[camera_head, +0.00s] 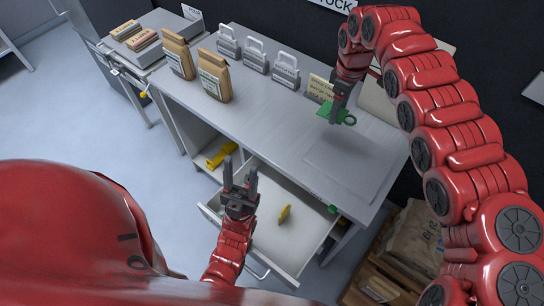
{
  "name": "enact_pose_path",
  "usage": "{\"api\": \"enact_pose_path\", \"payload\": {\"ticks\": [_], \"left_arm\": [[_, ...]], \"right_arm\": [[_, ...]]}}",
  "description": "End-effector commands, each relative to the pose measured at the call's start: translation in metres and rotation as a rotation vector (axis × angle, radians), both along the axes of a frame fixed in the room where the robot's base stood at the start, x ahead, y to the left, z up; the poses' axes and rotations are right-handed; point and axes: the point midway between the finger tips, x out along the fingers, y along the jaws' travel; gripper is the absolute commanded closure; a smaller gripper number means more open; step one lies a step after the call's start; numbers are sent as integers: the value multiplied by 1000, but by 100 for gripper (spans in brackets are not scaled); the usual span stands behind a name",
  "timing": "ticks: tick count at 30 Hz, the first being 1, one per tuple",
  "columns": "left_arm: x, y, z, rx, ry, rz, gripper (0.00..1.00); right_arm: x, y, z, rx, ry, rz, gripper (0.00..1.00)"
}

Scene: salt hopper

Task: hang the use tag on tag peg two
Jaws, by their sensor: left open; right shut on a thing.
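My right gripper (334,115) is shut on a green tag (348,118) with a ring-shaped end, above the rear right of the grey worktop. The gripper hides part of the tag. I take this to be the use tag, but no lettering on it is readable. My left gripper (240,168) is open and empty, fingers pointing up the picture, over the open drawer's left part. A small green thing (332,209) shows at the worktop's front edge, right of the drawer; I cannot tell what it is. I cannot make out tag peg two.
The worktop (260,118) carries two brown paper bags (214,76), several grey clamp-like holders (256,56) and a beige sign (320,88). The drawer (300,235) stands open with a yellow piece (284,214) inside. A brown sack (412,235) sits in a crate at lower right.

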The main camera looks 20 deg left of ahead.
Motion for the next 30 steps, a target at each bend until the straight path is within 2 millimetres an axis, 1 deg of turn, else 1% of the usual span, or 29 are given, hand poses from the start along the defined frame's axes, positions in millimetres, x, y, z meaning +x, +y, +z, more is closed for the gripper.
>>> {"api": "enact_pose_path", "payload": {"ticks": [1,2,3,6,9,12,15,18,26,28,30], "left_arm": [[0,0,0,0,0,0,50],[0,0,0,0,0,0,50],[0,0,0,0,0,0,50],[0,0,0,0,0,0,50],[0,0,0,0,0,0,50],[0,0,0,0,0,0,50],[0,0,0,0,0,0,50],[0,0,0,0,0,0,50],[0,0,0,0,0,0,50],[0,0,2,0,0,0,50],[0,0,5,0,0,0,50]], "right_arm": [[-9,25,-8,-1,3,169,79],[-14,38,-13,-1,3,280,79],[-22,56,-19,-1,3,428,79],[-40,97,-32,1,0,776,79],[-60,128,-44,0,2,1071,79],[-74,151,-52,0,-5,1291,79],[-84,164,-57,-1,-2,1427,79],[-88,168,-59,-1,-2,1487,79],[-88,169,-60,-1,-4,1496,79],[-89,169,-63,1,-3,1496,79],[-90,170,-72,3,-1,1497,79]]}}
